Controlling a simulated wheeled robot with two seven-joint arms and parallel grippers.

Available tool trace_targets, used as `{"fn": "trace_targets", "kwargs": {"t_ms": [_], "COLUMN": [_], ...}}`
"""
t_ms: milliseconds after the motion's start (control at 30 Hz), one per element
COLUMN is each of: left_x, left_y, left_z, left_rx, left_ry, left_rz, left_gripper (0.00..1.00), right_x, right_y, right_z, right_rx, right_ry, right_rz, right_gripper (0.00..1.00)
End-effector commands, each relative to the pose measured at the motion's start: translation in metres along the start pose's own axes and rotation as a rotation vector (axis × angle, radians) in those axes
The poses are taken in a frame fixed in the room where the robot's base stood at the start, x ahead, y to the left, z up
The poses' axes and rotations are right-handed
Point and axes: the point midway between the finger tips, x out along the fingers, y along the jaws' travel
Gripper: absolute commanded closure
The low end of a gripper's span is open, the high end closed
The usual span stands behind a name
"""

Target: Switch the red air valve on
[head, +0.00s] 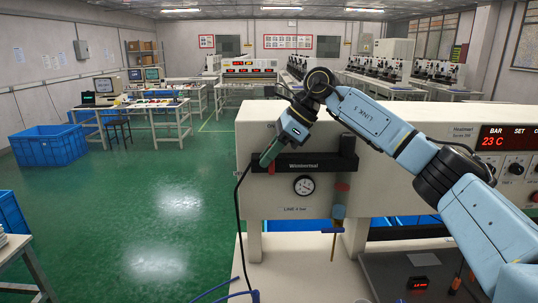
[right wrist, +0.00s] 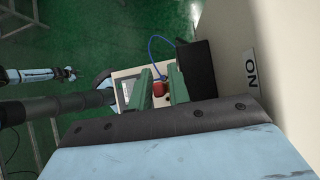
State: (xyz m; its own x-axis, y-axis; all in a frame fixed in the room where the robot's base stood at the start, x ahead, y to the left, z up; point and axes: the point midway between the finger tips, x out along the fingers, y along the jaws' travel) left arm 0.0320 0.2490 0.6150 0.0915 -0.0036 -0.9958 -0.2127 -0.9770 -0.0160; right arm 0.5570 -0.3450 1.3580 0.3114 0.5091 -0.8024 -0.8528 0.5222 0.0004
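The red valve handle (right wrist: 158,89) shows between the two green fingers of my right gripper (right wrist: 160,70) in the right wrist view. The fingers stand apart, with a gap visible beside the handle. In the head view my right gripper (head: 268,155) reaches down at the left end of the black bar on the cream machine (head: 257,205), and a little red (head: 271,168) shows just below its fingers. An "ON" label (right wrist: 251,72) is on the cream panel to the right. A light blue arm part, likely my left, shows small at the far left; its fingers are too small to read.
The black bar (head: 318,163) lies along the machine front above a round gauge (head: 304,185). A red and blue fitting (head: 340,205) hangs right of the gauge. A black cable runs down the machine's left side. Green floor (head: 120,220) is free to the left.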

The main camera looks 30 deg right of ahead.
Motion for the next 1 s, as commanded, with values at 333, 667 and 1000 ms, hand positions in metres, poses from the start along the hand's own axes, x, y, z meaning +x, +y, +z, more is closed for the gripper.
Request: {"fn": "trace_targets", "kwargs": {"t_ms": [333, 667, 1000], "left_x": [0.008, 0.008, 0.008], "left_y": [0.000, 0.000, 0.000], "left_z": [0.001, 0.001, 0.001], "left_rx": [0.001, 0.001, 0.001], "left_ry": [0.000, -0.001, -0.001], "left_rz": [0.000, 0.000, 0.000], "left_gripper": [0.62, 0.62, 0.62], "right_x": [-0.060, -0.121, -0.133], "right_y": [-0.001, 0.000, 0.000], "right_z": [0.000, 0.001, 0.000], "right_rx": [0.001, 0.001, 0.000], "right_ry": [-0.005, -0.004, -0.001], "right_rz": [-0.006, -0.003, 0.000], "right_gripper": [0.82, 0.82, 0.82]}}
